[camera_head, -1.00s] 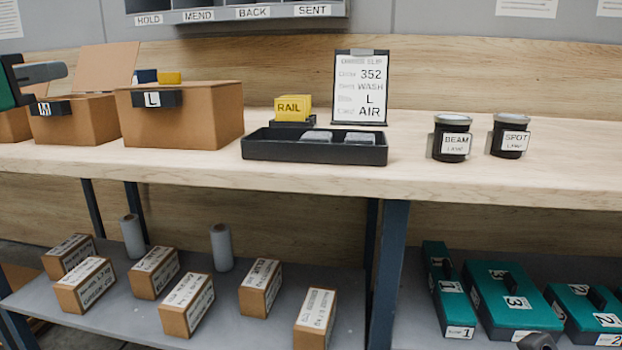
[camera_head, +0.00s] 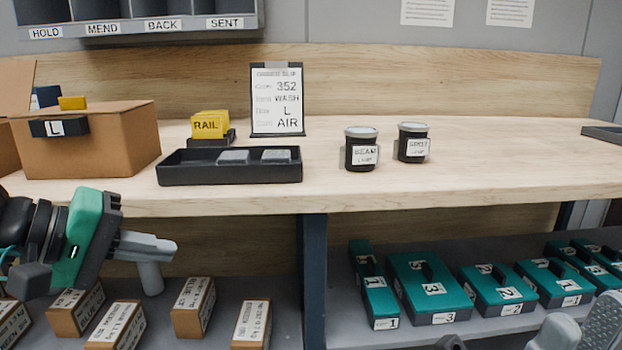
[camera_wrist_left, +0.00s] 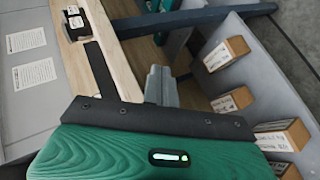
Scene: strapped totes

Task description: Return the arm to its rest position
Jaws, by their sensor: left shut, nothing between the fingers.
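My left gripper (camera_head: 168,250) is in the lower left of the head view, a green and black body with grey fingers pointing right. It hangs in front of the bench edge, over the view of the lower shelf. In the left wrist view its grey fingers (camera_wrist_left: 161,85) are together with nothing between them, beyond the green housing. My right gripper cannot be made out; only grey rounded parts show at the lower right corner of the head view.
The wooden bench (camera_head: 440,190) holds a cardboard box marked L (camera_head: 95,150), a black tray (camera_head: 230,176), a slip stand (camera_head: 277,100) and two dark jars (camera_head: 362,150). Small boxes (camera_head: 194,305) and green cases (camera_head: 430,288) stand on the lower shelf.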

